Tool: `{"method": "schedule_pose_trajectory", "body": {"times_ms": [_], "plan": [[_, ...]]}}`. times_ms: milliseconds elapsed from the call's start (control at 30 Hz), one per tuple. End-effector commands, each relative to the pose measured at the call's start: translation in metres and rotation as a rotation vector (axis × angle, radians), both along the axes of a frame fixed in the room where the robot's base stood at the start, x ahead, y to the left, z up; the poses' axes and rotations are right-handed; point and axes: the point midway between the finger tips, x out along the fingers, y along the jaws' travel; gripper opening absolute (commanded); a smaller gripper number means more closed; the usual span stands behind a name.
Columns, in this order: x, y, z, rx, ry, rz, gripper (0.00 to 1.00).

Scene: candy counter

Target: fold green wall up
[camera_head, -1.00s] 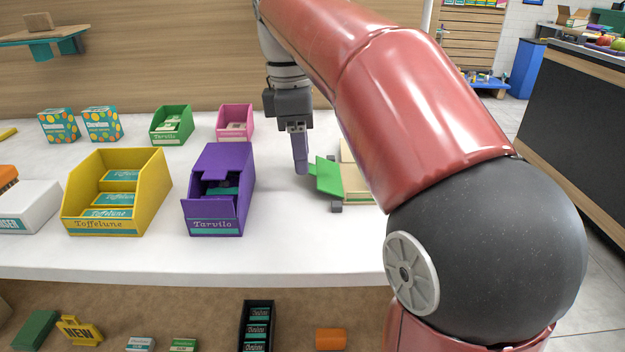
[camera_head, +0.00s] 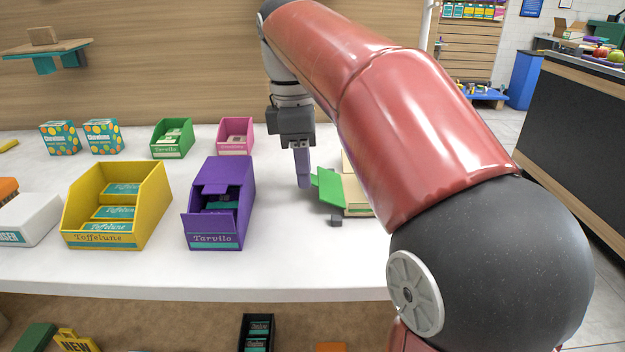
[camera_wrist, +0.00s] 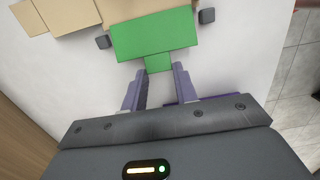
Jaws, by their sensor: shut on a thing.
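The green wall (camera_head: 329,188) is a flat green panel on the left side of a beige carton (camera_head: 352,208), which is partly hidden behind my arm. The wall looks tilted in the head view. In the wrist view the green wall (camera_wrist: 156,36) spreads out ahead of my gripper, joined to the beige carton (camera_wrist: 122,12). A narrow green tab (camera_wrist: 158,63) sticks out from it towards me. In the head view my gripper (camera_head: 304,184) points down just left of the wall.
Small grey blocks (camera_wrist: 207,16) (camera_wrist: 103,42) stand beside the carton. A purple Tarvilo box (camera_head: 217,205) and a yellow Toffelune box (camera_head: 115,205) stand to the left. Green (camera_head: 172,139) and pink (camera_head: 235,136) boxes stand behind. White counter (camera_head: 300,255) is clear in front.

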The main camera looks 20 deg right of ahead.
Motion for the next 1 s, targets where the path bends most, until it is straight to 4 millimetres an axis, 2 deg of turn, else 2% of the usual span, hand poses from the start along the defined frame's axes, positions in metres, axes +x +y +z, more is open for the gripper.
{"method": "schedule_pose_trajectory", "body": {"times_ms": [33,400,700,1000], "plan": [[-0.001,-0.001,0.006,0.0,-0.001,-0.001,0.22],[-0.001,-0.003,0.006,0.0,-0.001,0.0,0.22],[-0.003,-0.009,0.018,0.0,-0.001,-0.002,0.22],[-0.003,-0.01,0.017,0.0,-0.001,-0.001,0.22]]}}
